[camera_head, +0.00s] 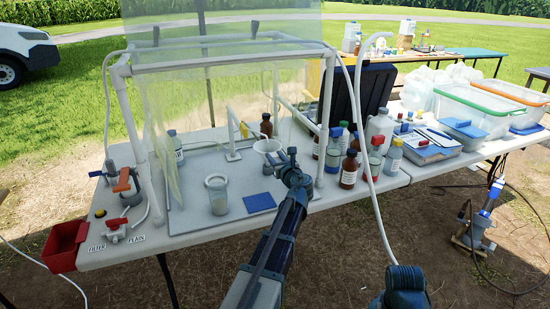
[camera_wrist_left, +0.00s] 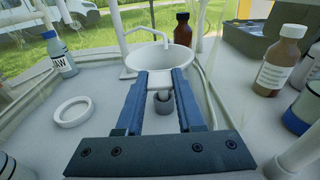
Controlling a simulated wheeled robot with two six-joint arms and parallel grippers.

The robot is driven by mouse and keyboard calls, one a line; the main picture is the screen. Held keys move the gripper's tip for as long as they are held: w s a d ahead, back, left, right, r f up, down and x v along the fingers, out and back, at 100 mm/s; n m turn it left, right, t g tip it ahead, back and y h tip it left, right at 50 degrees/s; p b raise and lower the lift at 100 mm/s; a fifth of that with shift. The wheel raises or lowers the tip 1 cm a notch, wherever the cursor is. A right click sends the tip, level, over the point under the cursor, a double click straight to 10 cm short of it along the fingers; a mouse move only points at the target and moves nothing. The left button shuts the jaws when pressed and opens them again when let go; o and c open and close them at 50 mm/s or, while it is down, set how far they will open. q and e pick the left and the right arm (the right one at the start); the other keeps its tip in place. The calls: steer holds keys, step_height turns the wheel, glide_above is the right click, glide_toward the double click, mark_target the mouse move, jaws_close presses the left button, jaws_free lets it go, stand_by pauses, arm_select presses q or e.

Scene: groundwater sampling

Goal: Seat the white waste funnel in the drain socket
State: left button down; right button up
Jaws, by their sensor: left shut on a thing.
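The white waste funnel (camera_head: 267,146) is a wide bowl under the clear hood on the table. It fills the upper middle of the left wrist view (camera_wrist_left: 198,72). My left gripper (camera_head: 287,162) is shut on the funnel's near side, its two fingers (camera_wrist_left: 163,74) reaching the wall below the rim. The funnel looks about upright. A short grey cylinder (camera_wrist_left: 163,104) with a dark top shows between the fingers below the bowl. It may be the drain socket; I cannot tell whether the spout is in it.
A white pipe stand (camera_head: 232,137) is behind the funnel and a brown bottle (camera_head: 266,124) is close behind it. Several bottles (camera_head: 349,170) crowd the right. The hood frame (camera_head: 133,125) surrounds the area.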

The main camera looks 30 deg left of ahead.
arm_select(q)
steer(key=shift+f+b, duration=1)
steer(key=shift+f, duration=0.1)
steer(key=shift+c, duration=2.3)
jaws_free()
steer(key=shift+s+d, duration=0.1)
steer(key=p+v, duration=0.1)
steer(key=v, duration=1.2)
steer(key=shift+d, duration=0.3)
steer(key=shift+s+r, duration=0.1)
